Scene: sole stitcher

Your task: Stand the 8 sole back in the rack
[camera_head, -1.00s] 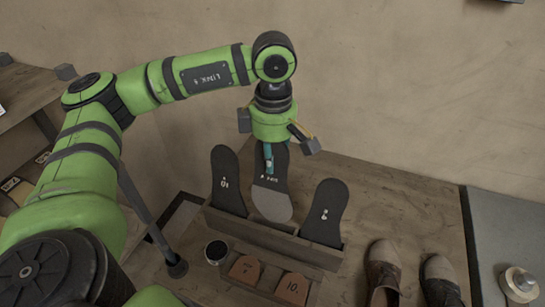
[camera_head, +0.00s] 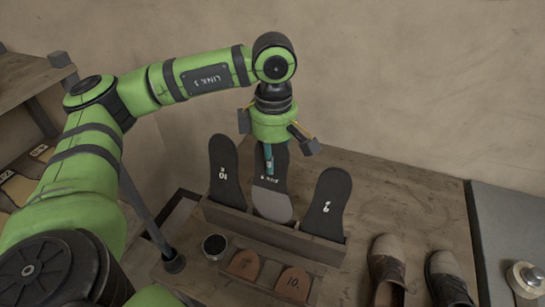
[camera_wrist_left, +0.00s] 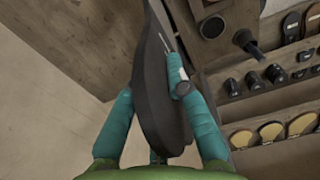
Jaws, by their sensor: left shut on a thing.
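My left gripper (camera_head: 268,150) is shut on a dark sole with a grey lower end (camera_head: 272,204); its number is too small to read. I hold the sole upright over the middle of the wooden rack (camera_head: 248,222), between two standing soles. In the left wrist view the sole (camera_wrist_left: 155,85) shows edge-on between the teal fingers (camera_wrist_left: 183,105). My right gripper is not in view.
A sole marked 10 (camera_head: 224,172) stands left in the rack, and another numbered sole (camera_head: 327,203) right. Brown numbered pieces (camera_head: 292,284) and a small round cup (camera_head: 214,247) are in front. Brown shoes (camera_head: 386,262) stand at right. Bare tabletop lies behind the shoes.

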